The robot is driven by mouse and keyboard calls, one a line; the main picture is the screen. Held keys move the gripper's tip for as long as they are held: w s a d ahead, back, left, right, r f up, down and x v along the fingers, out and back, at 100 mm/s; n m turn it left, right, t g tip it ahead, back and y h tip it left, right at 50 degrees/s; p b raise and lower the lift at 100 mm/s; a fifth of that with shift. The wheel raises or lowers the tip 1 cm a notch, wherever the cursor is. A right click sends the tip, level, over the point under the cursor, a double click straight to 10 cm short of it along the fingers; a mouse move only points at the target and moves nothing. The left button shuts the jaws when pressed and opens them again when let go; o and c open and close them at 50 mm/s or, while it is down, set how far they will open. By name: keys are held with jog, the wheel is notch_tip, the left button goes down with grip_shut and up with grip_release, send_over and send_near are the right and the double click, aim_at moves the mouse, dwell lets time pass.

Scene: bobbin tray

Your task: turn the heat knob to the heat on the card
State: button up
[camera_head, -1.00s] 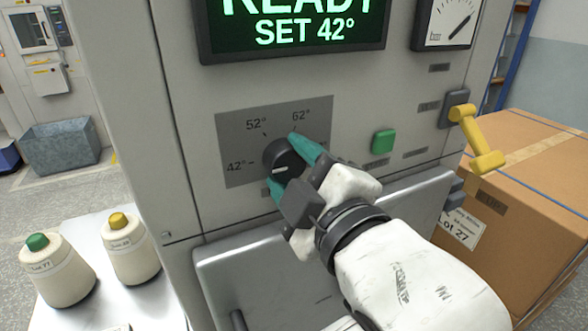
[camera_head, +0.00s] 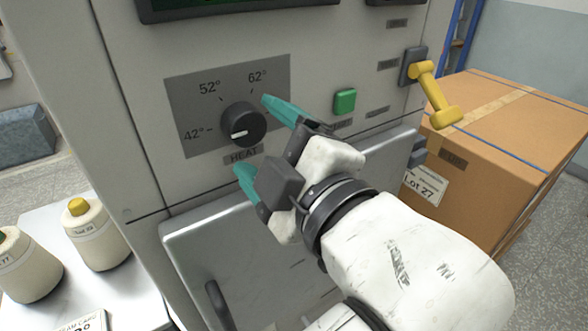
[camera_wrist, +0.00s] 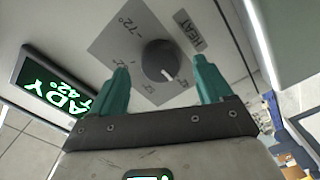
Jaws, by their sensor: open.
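The black heat knob (camera_head: 242,125) sits on a grey panel plate (camera_head: 180,100) marked 42°, 52° and 62°, with a HEAT label below. Its white mark points left, toward 42°. The wrist view also shows the knob (camera_wrist: 160,60) and a 72° marking. My gripper (camera_head: 252,137) is open, its teal fingers right of the knob, one tip higher and one lower, apart from it. In the wrist view the knob shows beyond and between the fingers (camera_wrist: 163,80). A card (camera_head: 82,326) at the bottom left is cut off; its number is not fully readable.
A green button (camera_head: 345,101) and a yellow lever (camera_head: 436,95) are to the right on the machine. A carton (camera_head: 510,150) stands beyond. Bobbins (camera_head: 97,235) stand on the white surface at lower left. The wrist view's screen (camera_wrist: 55,85) shows 42°.

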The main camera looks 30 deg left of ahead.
jog(key=p+v, duration=0.6)
jog(key=v, duration=0.1)
jog(key=shift+d, duration=0.35)
jog(key=shift+s, duration=0.15)
dwell(0.3)
